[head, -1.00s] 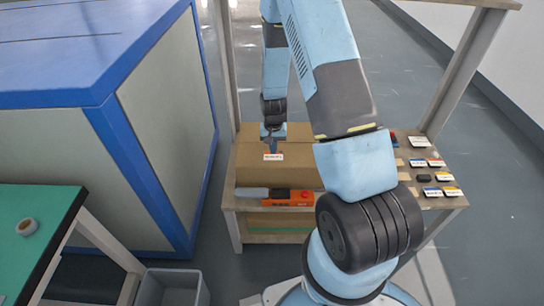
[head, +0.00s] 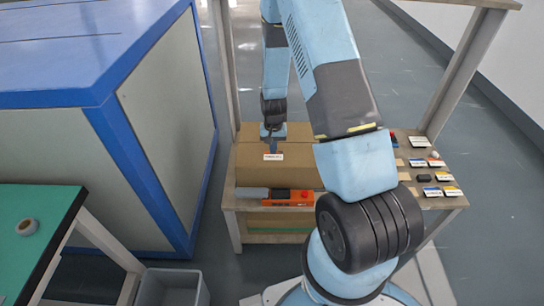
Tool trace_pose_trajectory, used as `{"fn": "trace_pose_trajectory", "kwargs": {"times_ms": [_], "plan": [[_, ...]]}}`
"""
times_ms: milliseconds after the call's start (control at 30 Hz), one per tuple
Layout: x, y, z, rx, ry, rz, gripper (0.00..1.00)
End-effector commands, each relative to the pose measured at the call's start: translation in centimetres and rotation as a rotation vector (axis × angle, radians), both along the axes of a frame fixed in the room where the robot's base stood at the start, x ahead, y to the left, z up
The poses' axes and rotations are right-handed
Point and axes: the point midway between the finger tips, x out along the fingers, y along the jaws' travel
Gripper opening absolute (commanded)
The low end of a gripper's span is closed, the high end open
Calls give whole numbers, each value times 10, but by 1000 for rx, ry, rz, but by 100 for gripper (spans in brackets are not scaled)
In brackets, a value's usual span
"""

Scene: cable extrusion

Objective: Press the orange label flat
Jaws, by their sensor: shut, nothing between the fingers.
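A small white label with orange-red marking (head: 273,157) sits on the upper front part of a brown cardboard box (head: 255,175) on the bench. It is too small to tell whether it lies flat. My gripper (head: 274,151) points down just above the label, at or very near its upper edge. Its fingers look together, with nothing seen between them. I cannot tell whether the tips touch the label or the box.
An orange device (head: 288,198) lies in front of the box. Several small cards (head: 432,191) lie on the bench's right side. Wooden posts (head: 226,70) frame the bench. A blue-edged cabinet (head: 160,130) stands left. A green table (head: 40,215) holds a tape roll (head: 27,227); a grey bin (head: 170,287) stands beside it.

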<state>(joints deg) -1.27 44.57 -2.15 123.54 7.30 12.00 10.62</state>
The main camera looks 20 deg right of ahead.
Motion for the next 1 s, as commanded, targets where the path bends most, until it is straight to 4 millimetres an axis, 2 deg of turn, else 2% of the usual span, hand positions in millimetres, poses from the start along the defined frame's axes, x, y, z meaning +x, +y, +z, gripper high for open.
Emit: {"fn": "trace_pose_trajectory", "kwargs": {"times_ms": [1000], "plan": [[0, 0, -15, 0, 0, 1, 0]]}}
